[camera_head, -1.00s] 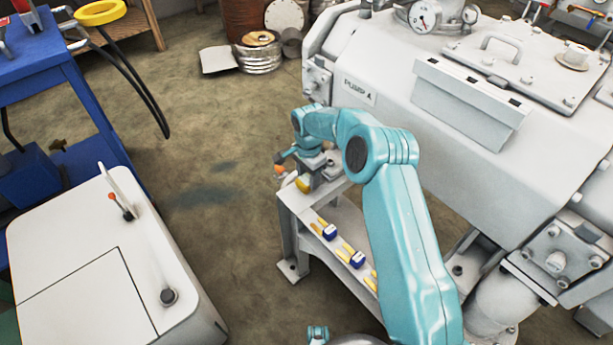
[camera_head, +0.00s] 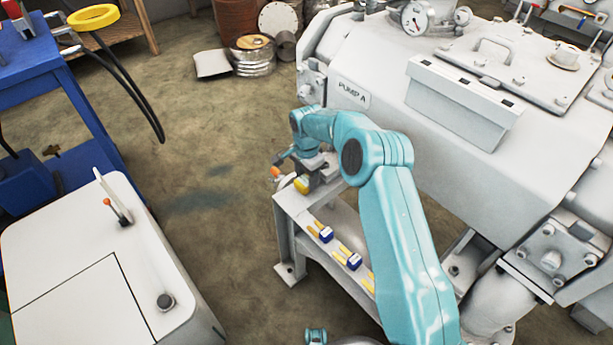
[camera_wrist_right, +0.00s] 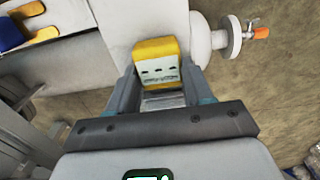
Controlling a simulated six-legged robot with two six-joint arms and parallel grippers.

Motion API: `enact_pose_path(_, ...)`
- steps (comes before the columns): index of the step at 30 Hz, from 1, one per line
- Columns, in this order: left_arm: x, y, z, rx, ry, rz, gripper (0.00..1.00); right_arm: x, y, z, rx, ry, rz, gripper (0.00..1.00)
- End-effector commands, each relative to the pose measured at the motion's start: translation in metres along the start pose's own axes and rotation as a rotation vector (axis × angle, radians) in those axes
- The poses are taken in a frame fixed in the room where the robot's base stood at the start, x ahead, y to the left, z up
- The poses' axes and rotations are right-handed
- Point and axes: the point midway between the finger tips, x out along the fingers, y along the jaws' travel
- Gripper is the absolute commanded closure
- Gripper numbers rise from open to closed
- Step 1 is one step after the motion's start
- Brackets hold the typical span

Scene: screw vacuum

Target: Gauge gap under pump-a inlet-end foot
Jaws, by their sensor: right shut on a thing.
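Pump A (camera_head: 440,75) is a large pale grey housing with a name plate, filling the right of the head view. My right gripper (camera_wrist_right: 158,85) is shut on a small yellow and pale block-like tool (camera_wrist_right: 156,63), with a finger on each side. The yellow end of this tool also shows in the head view (camera_head: 302,184), at the far end of the grey stand. Which part is the inlet-end foot, and any gap under it, I cannot make out. My left gripper is not in view.
Blue and yellow tools (camera_head: 348,259) lie along the grey stand (camera_head: 288,235). A valve with an orange handle (camera_wrist_right: 262,33) is right of the held tool. A white cabinet (camera_head: 95,265) and a blue cart (camera_head: 45,60) stand left. Floor between cabinet and stand is clear.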

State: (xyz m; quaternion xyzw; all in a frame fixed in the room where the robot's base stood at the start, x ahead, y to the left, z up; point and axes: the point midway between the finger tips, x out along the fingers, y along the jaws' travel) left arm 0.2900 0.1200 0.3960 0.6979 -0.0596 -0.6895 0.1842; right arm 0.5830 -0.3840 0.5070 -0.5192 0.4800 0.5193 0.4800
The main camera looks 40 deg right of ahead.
Motion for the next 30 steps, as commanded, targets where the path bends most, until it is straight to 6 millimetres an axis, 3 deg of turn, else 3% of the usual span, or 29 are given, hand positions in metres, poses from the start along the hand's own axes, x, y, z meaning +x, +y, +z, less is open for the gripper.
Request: enact_pose_path(30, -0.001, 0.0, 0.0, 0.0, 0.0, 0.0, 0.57, 0.0, 0.0, -0.019, 0.001, 0.0, 0.0, 0.83)
